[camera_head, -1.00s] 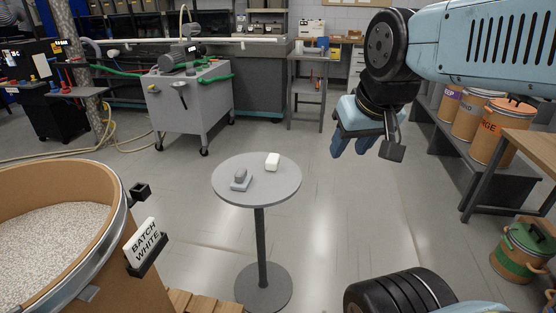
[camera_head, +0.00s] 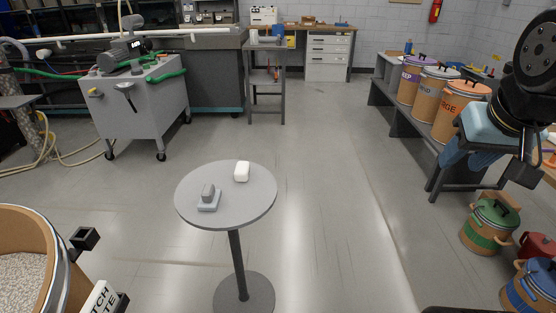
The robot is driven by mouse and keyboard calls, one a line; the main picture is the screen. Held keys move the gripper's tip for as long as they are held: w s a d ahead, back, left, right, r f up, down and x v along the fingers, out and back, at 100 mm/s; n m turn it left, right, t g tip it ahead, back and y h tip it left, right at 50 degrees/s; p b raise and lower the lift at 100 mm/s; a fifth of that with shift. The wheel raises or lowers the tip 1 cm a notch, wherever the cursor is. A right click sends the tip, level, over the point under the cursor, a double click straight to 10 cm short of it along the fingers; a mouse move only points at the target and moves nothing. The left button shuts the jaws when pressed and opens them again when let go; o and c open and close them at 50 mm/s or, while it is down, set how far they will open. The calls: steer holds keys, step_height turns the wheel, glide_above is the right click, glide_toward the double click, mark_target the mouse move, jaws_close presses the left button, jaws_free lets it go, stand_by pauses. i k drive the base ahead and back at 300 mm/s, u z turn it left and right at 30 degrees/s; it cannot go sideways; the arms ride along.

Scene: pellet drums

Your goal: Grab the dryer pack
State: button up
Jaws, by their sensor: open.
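A small round grey table (camera_head: 255,209) stands in front of me on one post. On its top lie a white, rounded block-like pack (camera_head: 242,171) and, to the left and nearer, a grey item (camera_head: 208,198) made of a small block on a flat base. I cannot tell for certain which is the dryer pack; no label is readable. My gripper (camera_head: 466,158), light blue, hangs at the right edge, well apart from the table, open with nothing visible in it. Its far finger is partly hidden.
A drum of white pellets (camera_head: 22,275) stands at near left. A grey wheeled machine (camera_head: 135,105) is behind the table on the left. Several labelled drums (camera_head: 460,110) line a bench at right, with a green-banded drum (camera_head: 489,227) on the floor. Floor right of the table is clear.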

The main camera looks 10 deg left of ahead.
mark_target(242, 173)
steer(key=z, duration=1.2)
steer(key=i, duration=1.85)
steer(key=u, duration=2.85)
steer(key=i, duration=1)
